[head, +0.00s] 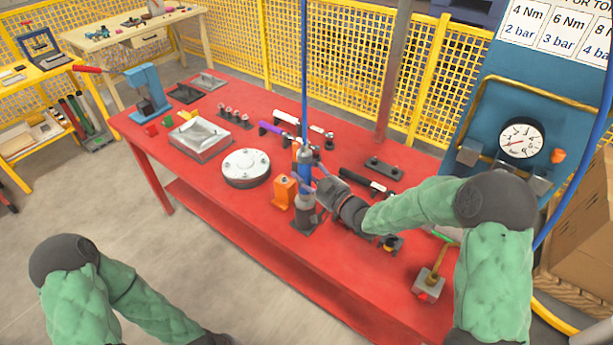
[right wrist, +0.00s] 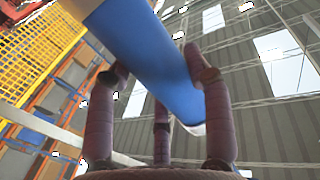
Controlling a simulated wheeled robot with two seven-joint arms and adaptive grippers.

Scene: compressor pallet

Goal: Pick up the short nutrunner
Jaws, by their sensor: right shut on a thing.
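The short nutrunner (head: 304,157) is a blue upright cylinder with a blue hose rising from its top. It stands over a dark grey holder (head: 306,216) on the red table; I cannot tell whether it is still seated there. My right gripper (head: 317,183) reaches in from the right and is shut on its body. In the right wrist view the blue body (right wrist: 150,50) runs diagonally between the dark fingers of the gripper (right wrist: 160,90). My left arm is at the lower left, off the table, and its gripper is outside the picture.
An orange block (head: 283,192) stands close left of the holder, and a round white-topped part (head: 246,167) lies farther left. Other tools (head: 279,131) lie behind. A pressure gauge (head: 520,139) is on the blue panel at right. The table's front edge is mostly clear.

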